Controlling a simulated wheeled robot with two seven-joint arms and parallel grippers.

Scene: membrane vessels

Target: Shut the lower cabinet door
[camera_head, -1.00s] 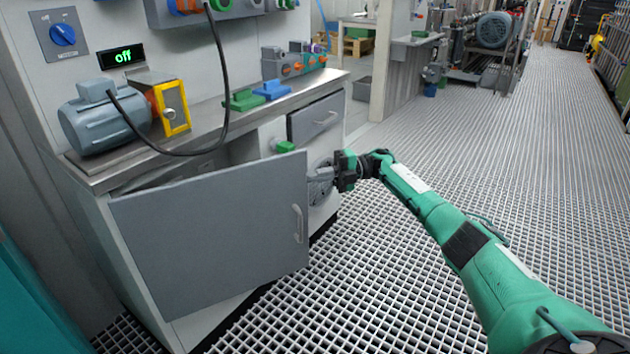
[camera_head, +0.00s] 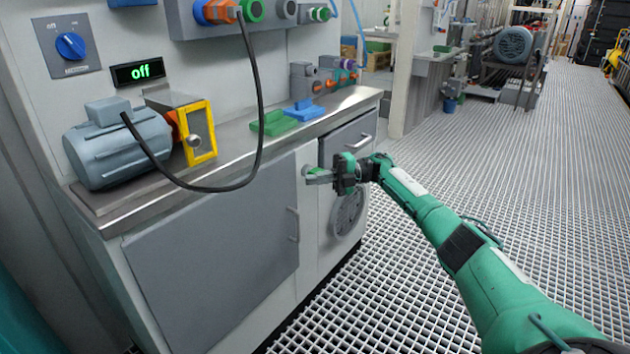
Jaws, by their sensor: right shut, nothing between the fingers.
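The lower cabinet door (camera_head: 215,255) is a large grey panel under the workbench. It now lies about flush with the white cabinet front, with no clear gap along its edges. Its light handle (camera_head: 293,224) is near its right edge. My right gripper (camera_head: 308,174) is shut and empty, in front of the white panel between the door and the drawer, a little right of the door's upper right corner. I cannot tell whether it touches the panel. My left gripper is not in view.
A grey drawer (camera_head: 347,138) and a round vent (camera_head: 347,212) are right of the door. The steel worktop (camera_head: 225,150) carries a blue-grey motor (camera_head: 118,150), a green block (camera_head: 272,123) and a blue block (camera_head: 304,112). A black cable (camera_head: 258,100) hangs over its front edge. The grated floor at right is clear.

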